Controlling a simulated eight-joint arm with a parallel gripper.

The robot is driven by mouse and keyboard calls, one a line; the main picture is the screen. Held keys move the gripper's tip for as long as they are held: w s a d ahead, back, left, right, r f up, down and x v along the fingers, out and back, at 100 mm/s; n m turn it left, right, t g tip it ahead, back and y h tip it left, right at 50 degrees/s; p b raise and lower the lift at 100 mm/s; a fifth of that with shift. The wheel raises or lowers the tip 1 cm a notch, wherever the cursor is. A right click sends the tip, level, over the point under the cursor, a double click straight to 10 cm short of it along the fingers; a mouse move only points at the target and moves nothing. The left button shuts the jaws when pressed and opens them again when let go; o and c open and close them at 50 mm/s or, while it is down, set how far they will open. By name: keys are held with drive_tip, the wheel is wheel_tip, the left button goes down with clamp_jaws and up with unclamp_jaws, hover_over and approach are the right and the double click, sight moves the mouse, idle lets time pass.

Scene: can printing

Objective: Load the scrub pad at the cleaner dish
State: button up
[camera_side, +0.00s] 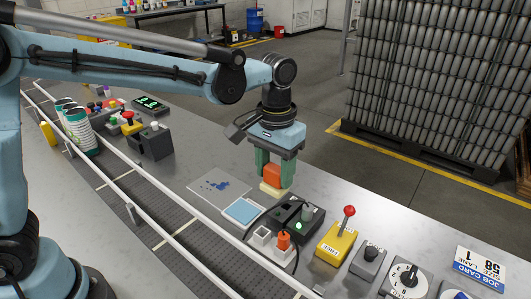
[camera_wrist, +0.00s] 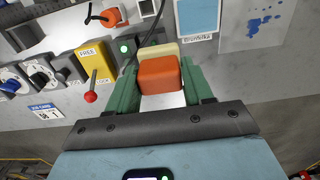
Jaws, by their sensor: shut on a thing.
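My gripper (camera_side: 274,181) has green fingers shut on the scrub pad's orange block (camera_side: 272,175). The pad's pale yellow underside (camera_side: 271,189) shows below the block. I hold it over the bench, behind and to the right of the cleaner dish, apart from the dish. The cleaner dish (camera_side: 243,211) is a pale square tray with a light blue surface. In the wrist view the dish (camera_wrist: 198,20) is at the top, above and right of the orange block (camera_wrist: 160,75) between my fingers.
A sheet with blue stains (camera_side: 220,186) lies left of the dish. A yellow box with a red-balled lever (camera_side: 336,244) stands farther right. A railed conveyor (camera_side: 165,222) runs in front.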

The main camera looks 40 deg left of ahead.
drive_tip(key=shift+s+a+f, duration=0.4)
drive_tip(key=shift+a+f, duration=0.8)
drive_tip(key=shift+f, duration=0.15)
drive_tip(key=shift+s+a+f, duration=0.4)
drive_tip(key=shift+a+f, duration=0.8)
drive_tip(key=shift+f, duration=0.1)
drive_tip(key=shift+s+a+f, duration=0.4)
drive_tip(key=shift+a+f, duration=0.8)
drive_tip(key=shift+f, duration=0.15)
drive_tip(key=shift+f, duration=0.5)
drive_tip(key=shift+r, duration=0.1)
wheel_tip(320, 180, up, 7)
